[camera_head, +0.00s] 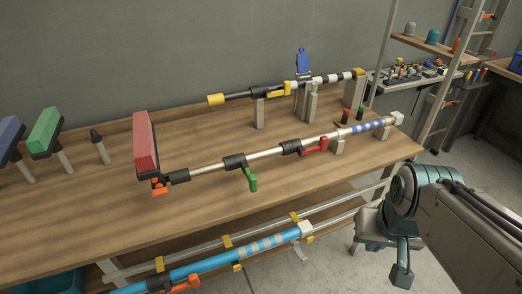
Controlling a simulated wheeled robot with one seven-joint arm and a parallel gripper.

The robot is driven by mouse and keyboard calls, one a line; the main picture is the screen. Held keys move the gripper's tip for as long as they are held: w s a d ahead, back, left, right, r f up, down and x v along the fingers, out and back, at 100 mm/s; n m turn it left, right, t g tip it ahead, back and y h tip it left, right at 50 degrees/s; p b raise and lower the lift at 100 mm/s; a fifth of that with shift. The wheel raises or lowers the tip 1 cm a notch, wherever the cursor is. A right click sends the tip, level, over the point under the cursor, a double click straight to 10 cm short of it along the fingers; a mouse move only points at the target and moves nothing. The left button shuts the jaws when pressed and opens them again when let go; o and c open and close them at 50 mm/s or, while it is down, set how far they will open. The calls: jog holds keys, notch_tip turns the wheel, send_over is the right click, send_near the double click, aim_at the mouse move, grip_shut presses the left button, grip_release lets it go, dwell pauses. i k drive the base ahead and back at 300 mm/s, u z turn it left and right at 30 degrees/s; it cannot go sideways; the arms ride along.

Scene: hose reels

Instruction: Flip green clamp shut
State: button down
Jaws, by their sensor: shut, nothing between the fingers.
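The green clamp (251,180) sits on the pole (265,155) with the red brush head, on the workbench. Its green lever hangs down and sticks out from the pole toward the front, not lying along it. Its black collar (235,161) is around the pole. My gripper (402,275) is at the lower right, pointing down past the bench's right end, well apart from the clamp. It looks shut and empty, though its fingertips are small and dark.
The red brush head (146,140) is at the pole's left end, a red clamp (314,150) farther right. A second pole with a yellow clamp (280,89) lies behind on stands. A blue pole (210,268) lies below the bench's front edge. The front bench top is clear.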

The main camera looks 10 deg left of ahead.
aim_at(252, 178)
jog(key=u, duration=1.2)
jog(key=i, duration=0.4)
jog(key=z, duration=1.15)
